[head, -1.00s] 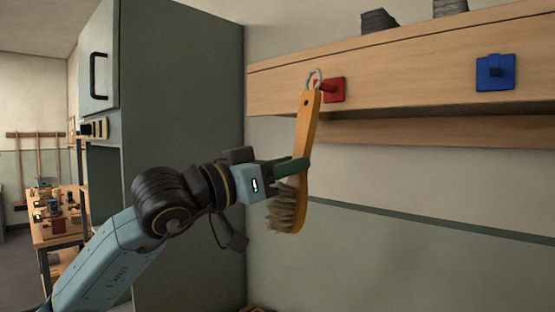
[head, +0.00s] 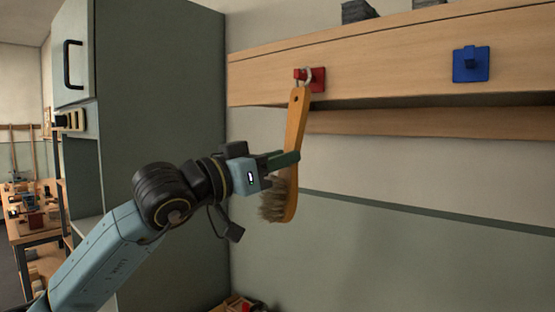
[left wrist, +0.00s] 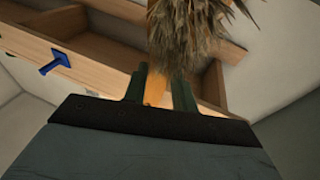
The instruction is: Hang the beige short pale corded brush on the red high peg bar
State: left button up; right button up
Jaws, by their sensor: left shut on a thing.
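The brush (head: 297,122) has a flat orange-tan wooden handle, pale brownish bristles at its lower end and a light cord loop at its top. My left gripper (head: 292,160) is shut on its lower handle and holds it nearly upright, bristles facing left. The loop is at the red peg (head: 317,79) on the wooden bar (head: 400,68); I cannot tell whether it is around the peg or only in front of it. In the left wrist view the bristles (left wrist: 188,35) fill the top middle, and the handle shows between the fingers (left wrist: 158,88). My right gripper is not in view.
A blue peg (head: 471,64) is on the same bar, to the right, and also shows in the left wrist view (left wrist: 54,62). A tall grey-green cabinet (head: 165,130) stands left, close behind my arm. Dark objects (head: 357,11) sit above the bar.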

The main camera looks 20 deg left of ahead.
pick_arm(q)
jog(key=o, duration=1.1)
jog(key=shift+s+a, duration=0.1)
jog(key=b+v, duration=0.5)
jog(key=v, duration=0.1)
jog(key=shift+s+a, duration=0.2)
jog(key=shift+s, duration=0.1)
dwell(0.8)
dwell(0.4)
